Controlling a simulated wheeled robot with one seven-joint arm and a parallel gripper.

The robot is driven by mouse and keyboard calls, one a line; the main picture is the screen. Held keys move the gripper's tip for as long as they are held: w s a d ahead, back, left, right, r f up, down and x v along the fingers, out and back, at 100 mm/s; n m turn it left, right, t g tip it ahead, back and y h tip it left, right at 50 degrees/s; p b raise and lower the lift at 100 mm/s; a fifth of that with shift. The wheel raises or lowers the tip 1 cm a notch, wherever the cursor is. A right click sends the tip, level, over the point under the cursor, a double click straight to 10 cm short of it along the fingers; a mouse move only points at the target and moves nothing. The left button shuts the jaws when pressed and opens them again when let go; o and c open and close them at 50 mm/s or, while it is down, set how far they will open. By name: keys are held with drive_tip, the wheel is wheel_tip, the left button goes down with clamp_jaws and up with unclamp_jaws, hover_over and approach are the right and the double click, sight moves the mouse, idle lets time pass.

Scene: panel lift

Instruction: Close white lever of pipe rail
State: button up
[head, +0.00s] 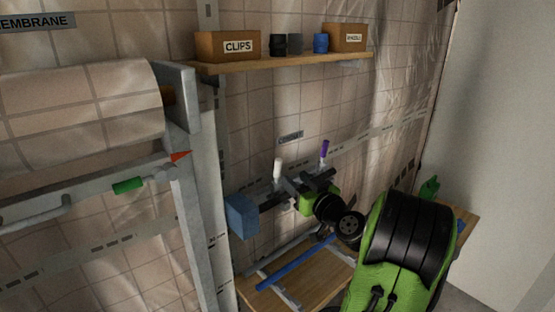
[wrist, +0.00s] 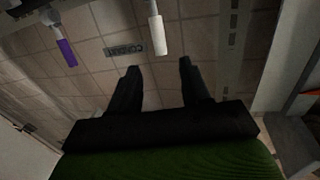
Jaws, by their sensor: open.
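The white lever (head: 278,168) stands upright on the pipe rail fixture at the wall in the head view. In the wrist view the white lever (wrist: 156,35) hangs from the top edge, just beyond and between my fingertips. My gripper (wrist: 158,68) is open, and nothing is between its fingers. In the head view my gripper (head: 304,181) is beside the fixture, partly hidden by my own wrist. A purple lever (head: 324,149) stands to the right of the white one; it also shows in the wrist view (wrist: 66,52) at upper left. The pipe rail is mostly hidden behind my gripper.
A blue block (head: 241,215) sits at the left end of the rail. Below is a wooden bench (head: 262,297) with a blue bar (head: 293,265) on it. A shelf (head: 290,62) with boxes and cups is above. A grey frame with a membrane roll (head: 80,110) stands at left.

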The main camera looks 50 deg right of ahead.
sight(280, 166)
drive_tip(key=p+x, duration=0.4)
drive_tip(key=x, duration=0.6)
drive_tip(key=shift+w+d+r, duration=0.1)
drive_tip(key=shift+w+d, duration=0.1)
drive_tip(key=shift+w, duration=0.1)
drive_tip(key=shift+s, duration=0.1)
clamp_jaws()
